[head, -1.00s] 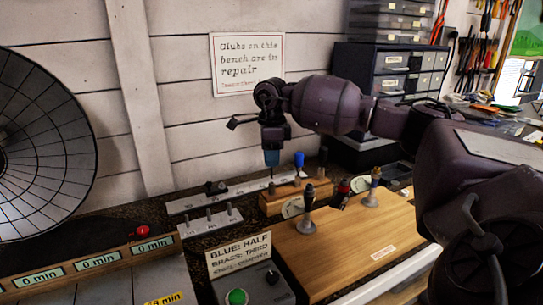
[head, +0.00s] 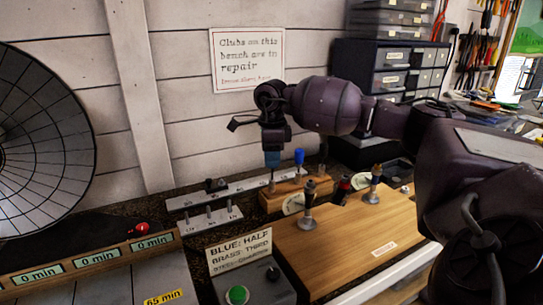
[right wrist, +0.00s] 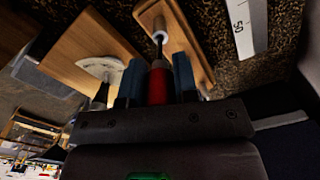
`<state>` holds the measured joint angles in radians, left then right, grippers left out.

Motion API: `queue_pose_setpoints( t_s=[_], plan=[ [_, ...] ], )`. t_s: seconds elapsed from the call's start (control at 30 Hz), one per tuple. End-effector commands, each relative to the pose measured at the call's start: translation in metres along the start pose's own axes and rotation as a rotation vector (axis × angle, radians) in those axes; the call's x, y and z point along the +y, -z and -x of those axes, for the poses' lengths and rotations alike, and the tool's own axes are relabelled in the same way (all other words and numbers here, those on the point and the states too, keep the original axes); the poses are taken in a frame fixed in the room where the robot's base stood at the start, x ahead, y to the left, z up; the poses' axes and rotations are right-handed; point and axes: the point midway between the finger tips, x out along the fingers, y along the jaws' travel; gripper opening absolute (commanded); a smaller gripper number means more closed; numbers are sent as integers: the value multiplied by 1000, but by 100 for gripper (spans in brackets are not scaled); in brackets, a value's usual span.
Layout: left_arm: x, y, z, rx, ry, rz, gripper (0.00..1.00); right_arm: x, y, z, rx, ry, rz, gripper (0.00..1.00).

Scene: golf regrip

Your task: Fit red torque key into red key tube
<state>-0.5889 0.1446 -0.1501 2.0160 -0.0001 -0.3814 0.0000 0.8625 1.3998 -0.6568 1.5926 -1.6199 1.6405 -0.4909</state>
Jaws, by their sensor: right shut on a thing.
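My right gripper (head: 272,160) is shut on the red torque key, upright above the left end of a small wooden block (head: 290,197). In the right wrist view the key's red handle (right wrist: 158,86) sits between the blue fingers (right wrist: 158,80). Its thin dark shaft reaches to a pale-rimmed tube (right wrist: 160,36) on the wooden block (right wrist: 185,45), which I take for the red key tube. The shaft's tip is at or in the rim; how deep I cannot tell. In the head view the fingers hide the red handle. My left gripper is not in view.
A blue-handled key (head: 299,158) stands on the same block, right of my gripper. Golf club grips on stands (head: 309,196) are on the wooden board (head: 345,245) in front. A ruler strip (head: 235,190) lies behind left. A control box (head: 250,283) stands at the front.

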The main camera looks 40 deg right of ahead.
Motion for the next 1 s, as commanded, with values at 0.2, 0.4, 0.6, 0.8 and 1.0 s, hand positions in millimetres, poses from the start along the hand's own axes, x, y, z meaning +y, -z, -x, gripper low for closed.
queue_pose_setpoints(
  t_s=[0.2, 0.4, 0.6, 0.8, 1.0],
  plan=[
    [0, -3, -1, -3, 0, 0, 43, 0, 0, -5, 0, 0, 0, 0],
    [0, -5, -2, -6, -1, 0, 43, 0, 0, -9, 0, 0, 0, 0],
    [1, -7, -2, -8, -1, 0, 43, 0, 0, -13, 0, 0, 0, 0],
    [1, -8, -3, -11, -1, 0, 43, 0, 0, -17, 1, 0, 0, 0],
    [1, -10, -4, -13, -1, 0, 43, 0, 0, -21, 1, 0, -1, 0]
  ],
)
